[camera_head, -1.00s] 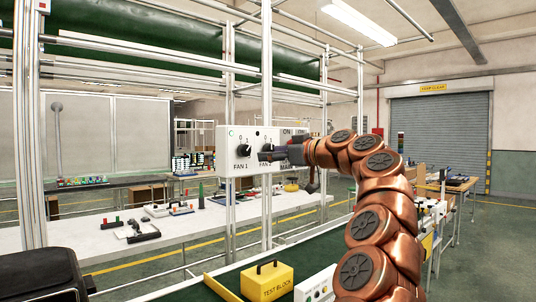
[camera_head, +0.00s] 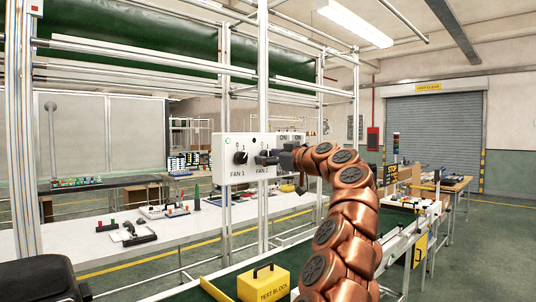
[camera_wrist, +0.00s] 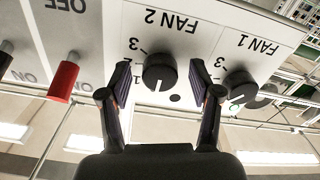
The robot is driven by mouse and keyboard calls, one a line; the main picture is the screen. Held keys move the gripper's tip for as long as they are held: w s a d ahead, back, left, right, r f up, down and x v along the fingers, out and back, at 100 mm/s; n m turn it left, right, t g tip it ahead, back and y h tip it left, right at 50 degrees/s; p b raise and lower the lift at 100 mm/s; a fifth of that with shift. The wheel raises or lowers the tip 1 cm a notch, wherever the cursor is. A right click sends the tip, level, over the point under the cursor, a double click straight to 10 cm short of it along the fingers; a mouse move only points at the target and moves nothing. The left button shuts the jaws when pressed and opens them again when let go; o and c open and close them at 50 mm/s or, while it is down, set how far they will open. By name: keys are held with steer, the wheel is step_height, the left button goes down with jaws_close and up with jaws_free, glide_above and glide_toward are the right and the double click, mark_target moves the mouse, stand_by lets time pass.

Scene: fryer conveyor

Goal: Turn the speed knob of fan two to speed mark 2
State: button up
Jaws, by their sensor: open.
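The white control panel (camera_head: 225,168) carries the black fan 1 knob (camera_head: 240,157) and, to its right, the fan 2 knob, largely hidden by my gripper (camera_head: 266,158) in the head view. The wrist view is upside down. It shows the round black fan 2 knob (camera_wrist: 160,72) between the two fingers of my open gripper (camera_wrist: 161,80), with a visible gap on each side. The knob's white pointer line points down in that view, toward the panel's top. Marks 1, 2 and 3 show to its left, partly covered by a finger. The fan 1 knob (camera_wrist: 240,88) is just outside the other finger.
A red lever (camera_wrist: 64,78) and a dark lever stand beside fan 2 in the wrist view. White frame posts (camera_head: 262,100) run close by the panel. A yellow test block (camera_head: 264,284) lies below. A white table (camera_head: 90,250) with small parts stands behind.

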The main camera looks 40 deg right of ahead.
steer(key=shift+w, duration=0.15)
steer(key=c, duration=1.1)
